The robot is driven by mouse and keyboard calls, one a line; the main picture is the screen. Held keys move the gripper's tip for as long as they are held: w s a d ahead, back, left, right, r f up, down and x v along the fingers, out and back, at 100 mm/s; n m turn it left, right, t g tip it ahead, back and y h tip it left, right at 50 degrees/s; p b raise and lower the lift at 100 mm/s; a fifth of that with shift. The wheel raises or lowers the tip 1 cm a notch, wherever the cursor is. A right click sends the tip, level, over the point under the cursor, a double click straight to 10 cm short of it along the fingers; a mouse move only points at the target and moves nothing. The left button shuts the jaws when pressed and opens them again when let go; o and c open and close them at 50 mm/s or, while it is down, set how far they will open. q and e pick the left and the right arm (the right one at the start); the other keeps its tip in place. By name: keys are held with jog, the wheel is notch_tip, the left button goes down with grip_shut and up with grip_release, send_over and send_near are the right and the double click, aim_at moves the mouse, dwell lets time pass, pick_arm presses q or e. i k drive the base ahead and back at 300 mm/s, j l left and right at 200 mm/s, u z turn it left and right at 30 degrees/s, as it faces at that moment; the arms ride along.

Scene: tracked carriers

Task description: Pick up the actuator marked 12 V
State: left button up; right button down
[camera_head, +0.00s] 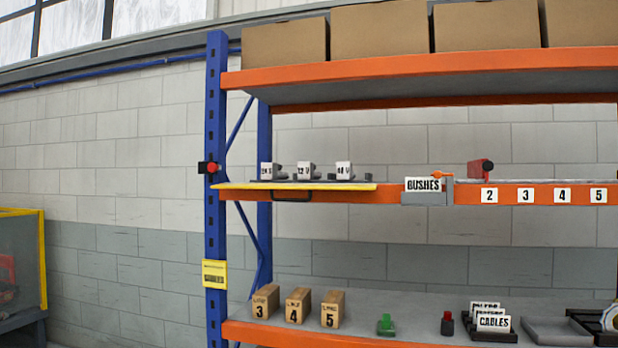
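Three small actuators with white marked faces and dark grey bodies stand in a row on a yellow-edged carrier board (240,186) at the left end of the middle shelf. The middle one seems to read 12 V (303,170). The left one seems to read 24 V (266,170) and the right one 48 V (343,170); the print is small and slightly unclear. The actuators stand apart from each other. Neither of my grippers is in view.
A dark handle (291,198) hangs at the board's front. A BUSHES holder (427,191) and a red part (480,172) sit to its right. The blue upright (216,120) bounds the left side. Numbered boxes (297,305) stand below; cartons (380,30) above.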

aim_at(305, 169)
jog(key=i+l+u, duration=0.2)
jog(key=i, duration=0.4)
jog(key=i+l+u, duration=0.2)
jog(key=i, duration=0.4)
jog(key=i+l+u, duration=0.25)
jog(key=i+l, duration=0.25)
